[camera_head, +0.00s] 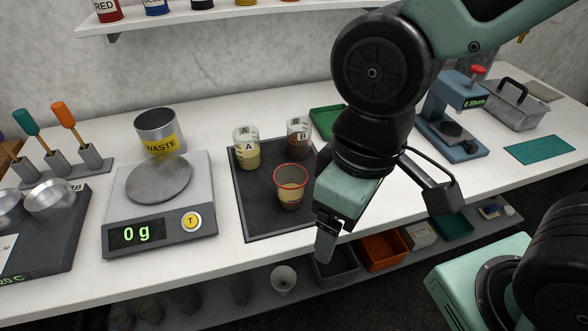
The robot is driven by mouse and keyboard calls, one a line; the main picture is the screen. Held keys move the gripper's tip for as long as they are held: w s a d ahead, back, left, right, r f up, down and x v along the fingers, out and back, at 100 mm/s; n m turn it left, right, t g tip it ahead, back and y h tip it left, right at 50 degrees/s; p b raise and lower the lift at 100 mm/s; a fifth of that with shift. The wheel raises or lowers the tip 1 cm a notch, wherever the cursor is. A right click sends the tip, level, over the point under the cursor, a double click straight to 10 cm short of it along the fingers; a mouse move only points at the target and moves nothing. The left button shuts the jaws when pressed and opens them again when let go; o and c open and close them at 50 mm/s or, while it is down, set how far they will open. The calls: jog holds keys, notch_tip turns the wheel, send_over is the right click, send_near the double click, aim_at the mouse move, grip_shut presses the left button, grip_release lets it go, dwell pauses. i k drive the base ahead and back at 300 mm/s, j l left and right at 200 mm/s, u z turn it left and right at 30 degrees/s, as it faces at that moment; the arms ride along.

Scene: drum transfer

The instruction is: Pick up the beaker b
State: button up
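Beaker B (299,138) stands upright at the back right of a dark tray (257,228). It holds dark brown content and has a label "B". Beaker A (247,151), with yellowish content, stands to its left on the same tray. A red-rimmed cup (291,188) with tan content stands in front of them. My gripper (327,243) hangs to the right of the tray, in front of and apart from beaker B, pointing down. I see it side-on, so the gap between its fingers is hidden.
A scale (159,210) reading 0 g stands left of the tray, with a WASTE can (160,132) behind it. A green tray (326,122) lies behind my arm. A blue press (452,120) and a metal box (513,106) stand at right. A wall shelf (190,18) hangs above.

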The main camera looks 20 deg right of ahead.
aim_at(299, 127)
jog(key=i+j, duration=0.65)
jog(key=j, duration=0.25)
jog(key=l+z, duration=0.05)
